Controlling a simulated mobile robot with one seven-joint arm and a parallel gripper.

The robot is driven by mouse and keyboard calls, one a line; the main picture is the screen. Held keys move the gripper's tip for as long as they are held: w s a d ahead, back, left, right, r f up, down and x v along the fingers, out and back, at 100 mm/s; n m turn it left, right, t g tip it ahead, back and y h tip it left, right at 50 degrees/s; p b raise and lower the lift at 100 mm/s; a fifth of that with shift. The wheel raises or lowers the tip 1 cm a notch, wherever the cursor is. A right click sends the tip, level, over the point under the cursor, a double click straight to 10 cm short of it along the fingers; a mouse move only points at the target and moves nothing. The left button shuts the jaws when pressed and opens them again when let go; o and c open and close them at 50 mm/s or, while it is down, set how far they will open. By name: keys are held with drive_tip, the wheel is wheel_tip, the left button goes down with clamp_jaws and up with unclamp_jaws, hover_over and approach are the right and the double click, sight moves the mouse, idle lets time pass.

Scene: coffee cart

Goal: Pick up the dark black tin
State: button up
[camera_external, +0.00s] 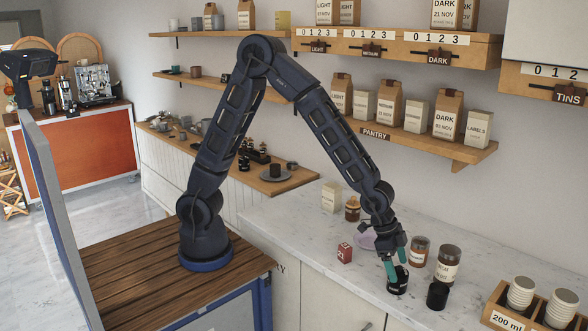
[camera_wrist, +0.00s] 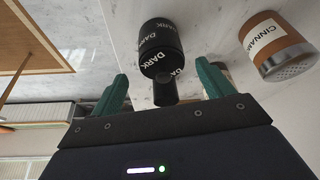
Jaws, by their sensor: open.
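The dark black tin (camera_wrist: 160,48) shows white DARK labels in the wrist view, with a narrower black cylinder (camera_wrist: 164,94) projecting from it towards me. In the outside view a black tin (camera_external: 398,285) stands on the marble counter directly under my gripper (camera_external: 396,268). My gripper (camera_wrist: 161,82) is open, with its teal fingers to either side of the black cylinder. I cannot tell whether either finger touches it. A second, plain black container (camera_external: 437,296) stands just to the right in the outside view.
A cinnamon jar (camera_wrist: 276,46) is close on the right in the wrist view. An orange-brown jar (camera_external: 419,251) and a dark-lidded jar (camera_external: 447,264) stand behind the tin. A wooden cup crate (camera_external: 499,318) is at the right.

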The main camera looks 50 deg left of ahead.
drive_tip(key=shift+a+x, duration=0.2)
drive_tip(key=shift+x, duration=2.5)
drive_tip(key=shift+w+f, duration=0.1)
drive_tip(key=shift+c, duration=0.4)
drive_tip(key=c, duration=1.1)
